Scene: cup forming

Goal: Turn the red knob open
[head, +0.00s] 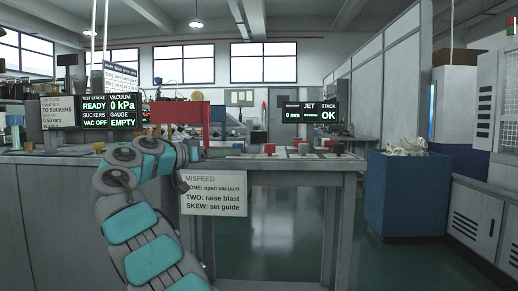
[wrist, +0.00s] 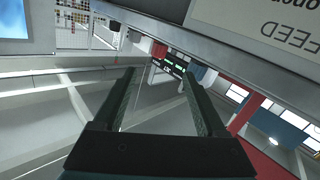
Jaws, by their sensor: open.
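My arm reaches up from the bottom left to the bench's front edge, left of these pieces. My gripper's fingers (wrist: 157,80) show in the wrist view, spread apart with nothing between them. In the head view the fingers cannot be made out clearly.
A MISFEED sign (head: 213,194) hangs on the bench front, close to my arm. A red panel (head: 180,112) stands at the back left near dark readout screens (head: 122,111). A blue bin (head: 405,198) with white scraps stands right. The floor below the bench is clear.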

